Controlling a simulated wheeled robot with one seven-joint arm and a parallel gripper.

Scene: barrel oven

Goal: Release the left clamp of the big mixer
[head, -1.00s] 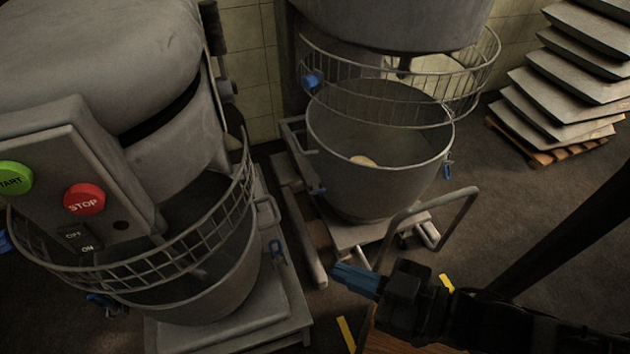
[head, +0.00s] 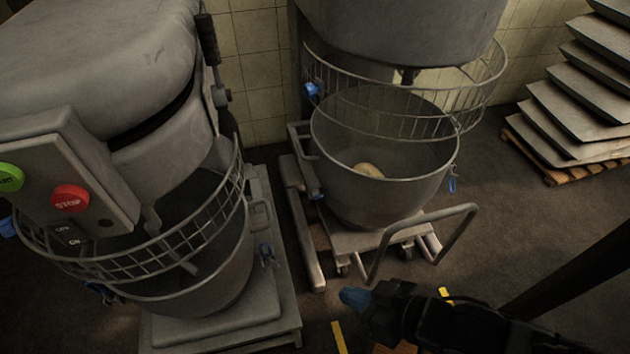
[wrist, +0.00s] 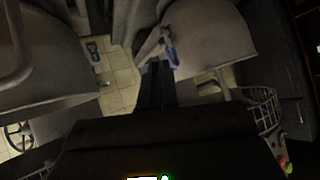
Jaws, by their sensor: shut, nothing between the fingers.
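Two grey mixers are in the head view, and I cannot tell for sure which is the big one. My gripper (head: 355,297), with blue fingers, is shut and empty, apart from the bowls in the head view. In the wrist view, a blue clamp handle (wrist: 172,54) hangs beyond my fingers (wrist: 156,88); which clamp is unclear.
A trolley (head: 370,238) with a bent push handle (head: 430,222) carries the right bowl, between it and my gripper. Wire guards (head: 200,235) ring the mixers. Stacked trays (head: 580,110) stand on a pallet (head: 550,165) at right. Floor near the yellow markings (head: 338,335) is open.

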